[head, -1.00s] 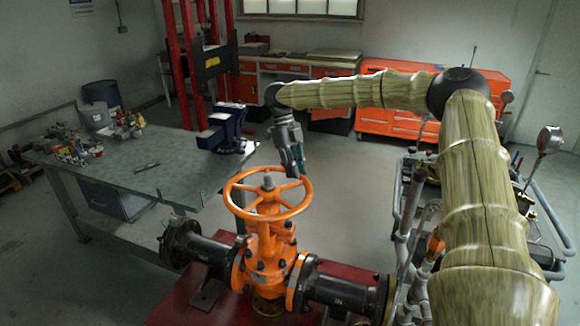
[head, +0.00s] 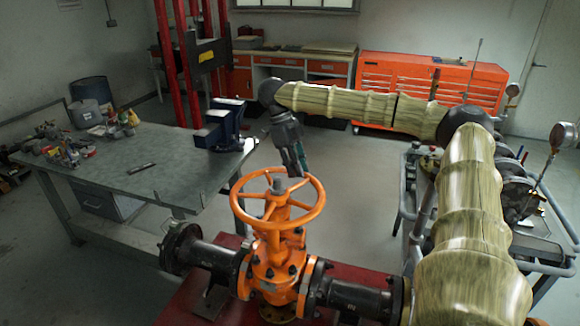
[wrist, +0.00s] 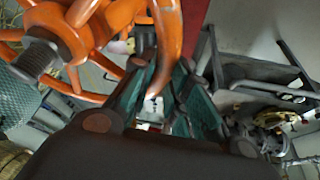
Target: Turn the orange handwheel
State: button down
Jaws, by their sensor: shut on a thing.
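The orange handwheel (head: 239,209) lies flat on top of the orange gate valve (head: 272,262), with a grey threaded stem (head: 279,185) at its hub. My gripper (head: 298,172) reaches down to the far side of the rim, right of the stem. In the wrist view the handwheel rim (wrist: 168,35) passes between the two dark green fingers of my gripper (wrist: 160,85), which are shut on it. The hub and threaded stem (wrist: 38,58) show at the upper left there. In the head view the fingertips are partly hidden.
A grey workbench (head: 120,185) with a blue vise (head: 222,125) stands left of the valve. Black flanged pipes (head: 352,297) run either side of the valve over a red base (head: 235,305). A pipe cart with a gauge (head: 562,135) is at right. Clear floor lies behind the wheel.

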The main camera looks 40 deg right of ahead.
dwell(0.5)
jog(key=c, duration=1.4)
grip_release()
jog(key=shift+d, duration=0.1)
jog(key=shift+o, duration=0.2)
jog(key=shift+w+a, duration=0.2)
